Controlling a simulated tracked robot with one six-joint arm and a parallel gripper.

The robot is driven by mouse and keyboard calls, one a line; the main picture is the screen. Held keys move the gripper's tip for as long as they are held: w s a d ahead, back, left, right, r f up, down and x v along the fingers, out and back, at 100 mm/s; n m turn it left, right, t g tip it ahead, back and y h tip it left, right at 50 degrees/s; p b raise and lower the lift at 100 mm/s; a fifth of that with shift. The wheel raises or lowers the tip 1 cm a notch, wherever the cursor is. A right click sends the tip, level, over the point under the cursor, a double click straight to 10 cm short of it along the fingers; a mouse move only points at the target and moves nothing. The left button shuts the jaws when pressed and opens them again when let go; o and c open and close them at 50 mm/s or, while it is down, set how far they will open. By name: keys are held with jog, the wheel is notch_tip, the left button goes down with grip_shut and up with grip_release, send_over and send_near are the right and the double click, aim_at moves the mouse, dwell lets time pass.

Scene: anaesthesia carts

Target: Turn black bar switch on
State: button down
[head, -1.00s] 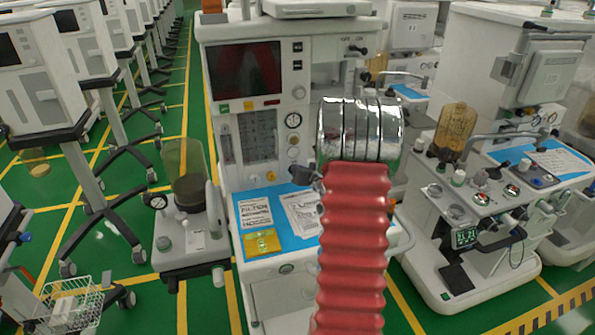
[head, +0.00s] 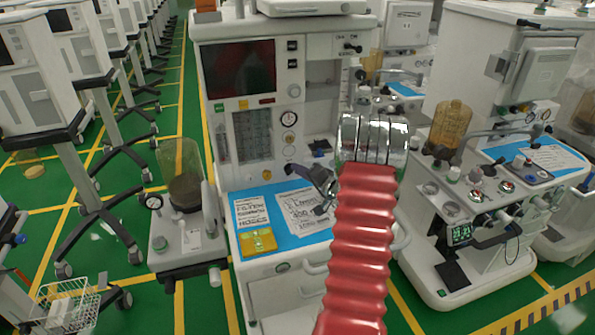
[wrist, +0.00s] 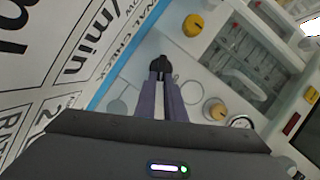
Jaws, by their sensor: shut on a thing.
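The black bar switch (head: 352,47) is on the white upper panel of the middle anaesthesia cart in the head view, right of its dark screen. Small markings beside it are too small to read. My gripper (head: 290,169) is well below and left of it, above the cart's blue work surface. In the wrist view my gripper (wrist: 160,66) has its two grey-purple fingers closed at their dark tips. What lies between the tips is small and dark and cannot be made out. The switch cannot be made out in the wrist view.
A round gauge (head: 288,119) and knobs are on the panel behind. A bellows jar (head: 182,173) stands left. Another cart (head: 470,215) is close on the right.

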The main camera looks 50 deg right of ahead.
jog(key=shift+w+f+m, duration=0.1)
jog(key=shift+f+m, duration=0.05)
jog(key=shift+m, duration=0.25)
jog(key=shift+y, duration=0.3)
jog(key=c, duration=1.8)
grip_release()
jog(key=shift+c, duration=0.2)
jog(key=v, duration=1.3)
jog(key=shift+s+a+f, duration=0.1)
jog(key=shift+s+f, duration=0.15)
jog(key=shift+s, duration=0.2)
